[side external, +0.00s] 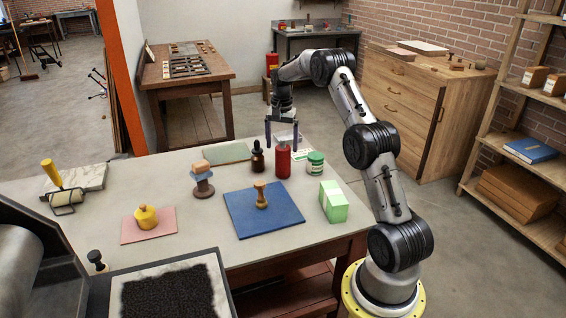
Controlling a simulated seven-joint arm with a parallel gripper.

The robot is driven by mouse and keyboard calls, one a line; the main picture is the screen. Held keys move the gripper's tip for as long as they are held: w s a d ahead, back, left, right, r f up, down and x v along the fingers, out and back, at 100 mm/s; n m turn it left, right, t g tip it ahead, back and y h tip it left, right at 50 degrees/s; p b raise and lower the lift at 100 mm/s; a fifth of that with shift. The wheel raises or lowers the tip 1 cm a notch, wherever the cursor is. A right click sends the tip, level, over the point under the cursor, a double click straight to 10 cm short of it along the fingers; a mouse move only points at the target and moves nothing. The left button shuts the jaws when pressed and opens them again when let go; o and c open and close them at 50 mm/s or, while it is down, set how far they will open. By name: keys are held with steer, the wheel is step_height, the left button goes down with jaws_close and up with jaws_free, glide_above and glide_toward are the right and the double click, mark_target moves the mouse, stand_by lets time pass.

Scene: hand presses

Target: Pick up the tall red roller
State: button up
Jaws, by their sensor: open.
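The tall red roller (283,162) stands upright near the back of the grey-topped table, right of the middle. My gripper (282,148) points down over it. Its two fingers are spread apart, one to the left and one to the right of the roller's top. The roller rests on the table. From this one view I cannot tell whether the fingers are level with it in depth or touch it.
A dark dropper bottle (258,158) stands close left of the roller, and a green-and-white jar (315,163) close right. A blue mat (264,213) with a wooden stamp (261,195) lies in front. A pale green block (333,202) stands front right.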

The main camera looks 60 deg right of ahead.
mark_target(283, 159)
step_height(283, 159, down, 4)
steer(key=shift+s+d, duration=0.1)
steer(key=shift+d, duration=0.05)
jaws_close()
stand_by(0.5)
steer(key=shift+r, duration=0.15)
